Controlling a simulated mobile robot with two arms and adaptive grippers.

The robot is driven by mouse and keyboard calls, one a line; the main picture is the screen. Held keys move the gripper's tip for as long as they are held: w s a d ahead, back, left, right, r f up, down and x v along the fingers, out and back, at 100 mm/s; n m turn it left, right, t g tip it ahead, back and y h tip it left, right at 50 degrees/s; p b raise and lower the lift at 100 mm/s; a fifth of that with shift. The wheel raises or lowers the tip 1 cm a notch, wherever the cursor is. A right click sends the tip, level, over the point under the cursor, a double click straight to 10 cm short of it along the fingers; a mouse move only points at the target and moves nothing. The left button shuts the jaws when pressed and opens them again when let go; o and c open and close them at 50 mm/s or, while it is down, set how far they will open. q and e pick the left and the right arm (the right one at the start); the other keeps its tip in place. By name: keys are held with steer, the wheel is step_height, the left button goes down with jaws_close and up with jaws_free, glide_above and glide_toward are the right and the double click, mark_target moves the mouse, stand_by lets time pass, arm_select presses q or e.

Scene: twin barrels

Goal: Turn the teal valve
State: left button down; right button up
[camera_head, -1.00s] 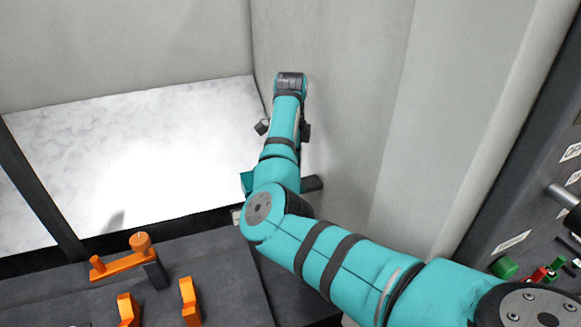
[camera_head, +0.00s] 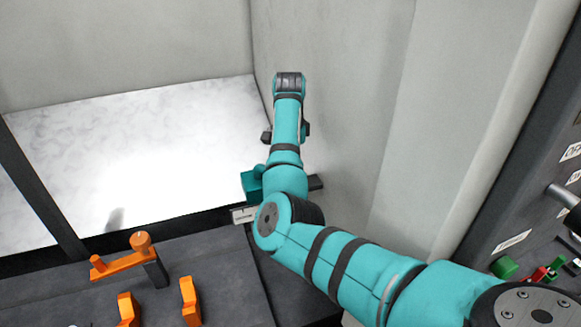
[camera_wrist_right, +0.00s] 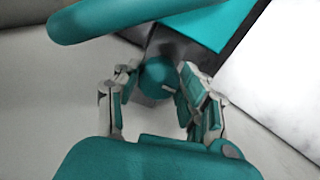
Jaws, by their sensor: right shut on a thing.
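The teal valve (camera_head: 252,183) shows in part at the dark console's back right corner in the head view; my right arm hides the rest. In the right wrist view a round teal part of the valve (camera_wrist_right: 157,78) sits between the fingers of my right gripper (camera_wrist_right: 155,88). The gripper is shut on it. In the head view the right gripper's fingers are hidden by my own arm. My left gripper is in neither view.
An orange valve handle (camera_head: 125,258) and two orange levers (camera_head: 190,301) stand on the dark console (camera_head: 225,285) left of my arm. A pale wall (camera_head: 345,130) is close on the right. A panel with a green button (camera_head: 504,267) is at far right.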

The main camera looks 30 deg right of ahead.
steer(key=shift+r, duration=0.2)
stand_by(0.3)
steer(key=o, duration=0.9)
steer(key=shift+f, duration=0.1)
steer(key=r, duration=1.2)
steer(key=shift+w, duration=0.2)
